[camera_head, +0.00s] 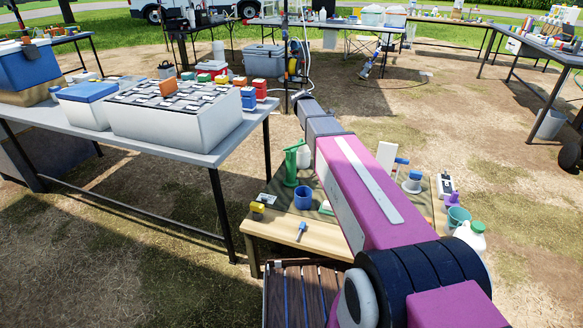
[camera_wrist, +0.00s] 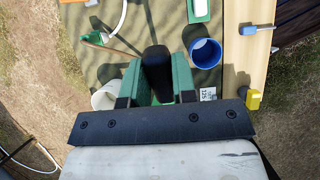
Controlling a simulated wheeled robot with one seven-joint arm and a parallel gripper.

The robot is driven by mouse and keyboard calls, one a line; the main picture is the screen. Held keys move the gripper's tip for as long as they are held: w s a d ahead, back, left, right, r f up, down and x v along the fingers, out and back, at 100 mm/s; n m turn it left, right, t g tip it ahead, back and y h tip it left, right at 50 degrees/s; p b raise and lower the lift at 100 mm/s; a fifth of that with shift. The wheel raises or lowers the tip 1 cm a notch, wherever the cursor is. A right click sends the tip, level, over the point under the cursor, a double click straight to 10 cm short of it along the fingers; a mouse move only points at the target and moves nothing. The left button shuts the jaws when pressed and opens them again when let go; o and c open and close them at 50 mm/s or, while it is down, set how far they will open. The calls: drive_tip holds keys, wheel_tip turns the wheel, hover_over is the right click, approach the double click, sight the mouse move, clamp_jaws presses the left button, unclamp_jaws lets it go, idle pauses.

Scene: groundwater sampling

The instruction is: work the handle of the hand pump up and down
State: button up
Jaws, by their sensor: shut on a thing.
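The hand pump (camera_head: 291,168) is green and stands on the low wooden table, left of my arm in the head view. The exact contact is partly hidden by the fingers. I cannot make out the gripper in the head view.
A blue cup (camera_head: 303,198) stands beside the pump, and a yellow item (camera_head: 257,207) and a blue-handled tool (camera_head: 300,231) lie near the table's front edge. A larger table (camera_head: 205,158) with a white box stands left.

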drive_tip(key=shift+w+a+r+h, duration=0.2)
drive_tip(key=shift+r+h, duration=0.1)
drive_tip(key=shift+r, duration=0.2)
drive_tip(key=shift+w+a+r+h, duration=0.1)
drive_tip(key=shift+a+r+h, duration=0.15)
drive_tip(key=shift+r, duration=0.2)
drive_tip(key=shift+s+d+r+g, duration=0.1)
drive_tip(key=shift+s+r+g, duration=0.05)
drive_tip(key=shift+r+g, duration=0.15)
drive_tip(key=shift+f, duration=0.1)
drive_tip(key=shift+s+d+f, duration=0.1)
drive_tip(key=shift+d, duration=0.05)
drive_tip(key=s+d+f+t+y, duration=0.1)
drive_tip(key=d+f+y, duration=0.3)
drive_tip(key=f, duration=0.5)
drive_tip(key=shift+s+f+t+y, duration=0.25)
drive_tip(key=shift+f+t+y, duration=0.15)
drive_tip(key=shift+t+y, duration=0.7)
drive_tip(key=o, duration=0.9)
